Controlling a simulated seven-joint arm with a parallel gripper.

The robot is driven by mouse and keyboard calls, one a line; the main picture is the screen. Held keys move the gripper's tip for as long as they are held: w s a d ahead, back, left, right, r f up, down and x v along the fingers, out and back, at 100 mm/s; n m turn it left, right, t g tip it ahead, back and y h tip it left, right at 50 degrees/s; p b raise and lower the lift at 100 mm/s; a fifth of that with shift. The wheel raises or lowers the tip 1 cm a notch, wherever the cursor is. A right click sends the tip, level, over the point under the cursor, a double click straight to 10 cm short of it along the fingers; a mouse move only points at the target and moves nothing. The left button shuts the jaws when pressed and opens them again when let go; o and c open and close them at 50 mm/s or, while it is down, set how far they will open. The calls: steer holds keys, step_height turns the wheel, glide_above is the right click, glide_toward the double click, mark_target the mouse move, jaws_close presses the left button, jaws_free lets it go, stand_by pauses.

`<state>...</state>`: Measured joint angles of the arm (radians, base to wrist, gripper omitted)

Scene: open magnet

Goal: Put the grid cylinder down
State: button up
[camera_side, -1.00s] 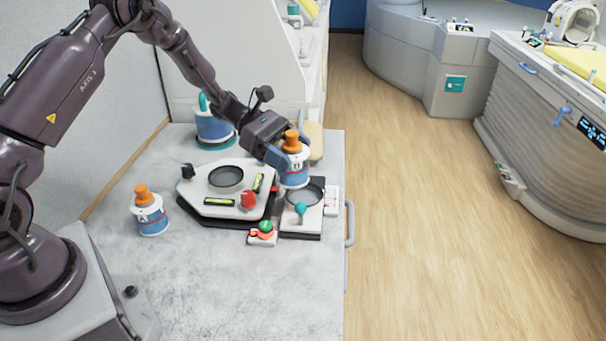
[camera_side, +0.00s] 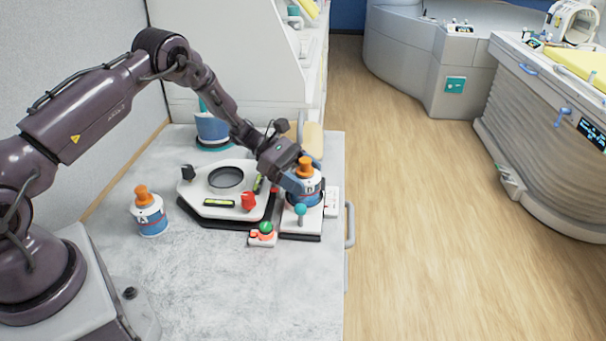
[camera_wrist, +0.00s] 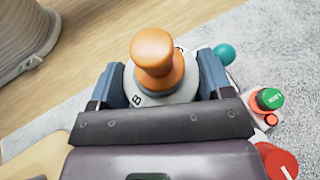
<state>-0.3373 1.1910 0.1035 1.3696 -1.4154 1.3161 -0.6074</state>
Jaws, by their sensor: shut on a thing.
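The held cylinder (camera_side: 306,184) is white and blue with an orange knob on top. It stands about upright over the round seat of the small plate (camera_side: 301,223) on the right; I cannot tell whether its base touches the seat. My gripper (camera_side: 301,183) is shut on it from the left. In the wrist view the orange knob (camera_wrist: 157,58) and the white top show between the two blue fingers of my gripper (camera_wrist: 161,85). A similar cylinder (camera_side: 149,213) with an orange knob, marked A, stands alone on the left of the bench.
A pale platform (camera_side: 222,209) with an empty round recess, a red knob (camera_side: 248,201) and level vials is left of the plate. A teal ball knob (camera_side: 300,209) stands at the plate's front. A button box (camera_side: 263,236) is in front. The bench's front (camera_side: 230,290) is clear.

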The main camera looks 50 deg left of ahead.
steer(key=shift+f, duration=0.15)
steer(key=o, duration=1.1)
